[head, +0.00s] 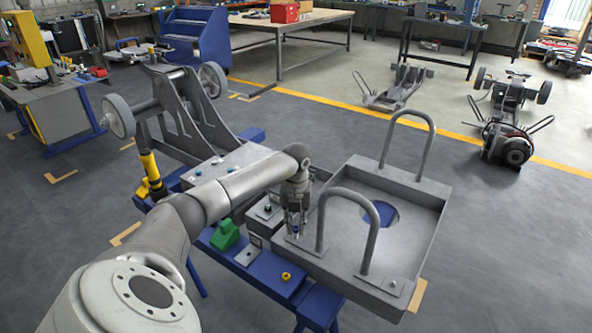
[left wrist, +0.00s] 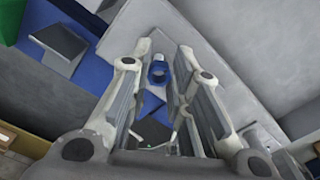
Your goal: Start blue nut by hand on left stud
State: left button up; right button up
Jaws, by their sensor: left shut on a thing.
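My left gripper (head: 296,222) points down over the left corner of the grey chassis frame (head: 432,212). It is shut on the blue nut (head: 295,229). In the left wrist view the blue nut (left wrist: 158,73) shows as a ring between the two fingertips (left wrist: 166,72), with a pale round centre. I cannot tell whether it touches a stud; the left stud is not clear under the gripper. My right gripper is in neither view.
A green block (head: 225,235), a small grey plate (head: 247,254) and a yellow nut (head: 286,277) sit on the blue bench (head: 265,283). The near looped handle (head: 322,212) of the frame rises just right of my gripper. A wheeled assembly (head: 180,110) stands behind my arm.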

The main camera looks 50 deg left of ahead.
pick_arm(q)
jog(key=shift+f+b, duration=0.3)
jog(key=shift+f, duration=0.25)
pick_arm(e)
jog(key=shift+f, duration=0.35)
pick_arm(q)
jog(key=shift+f, duration=0.35)
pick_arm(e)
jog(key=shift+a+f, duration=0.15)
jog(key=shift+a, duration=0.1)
pick_arm(q)
jog(key=shift+a, duration=0.1)
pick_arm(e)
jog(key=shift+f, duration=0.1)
pick_arm(q)
jog(key=shift+f+m+b, duration=0.15)
jog(key=shift+m+b, duration=0.45)
jog(key=shift+m, duration=2)
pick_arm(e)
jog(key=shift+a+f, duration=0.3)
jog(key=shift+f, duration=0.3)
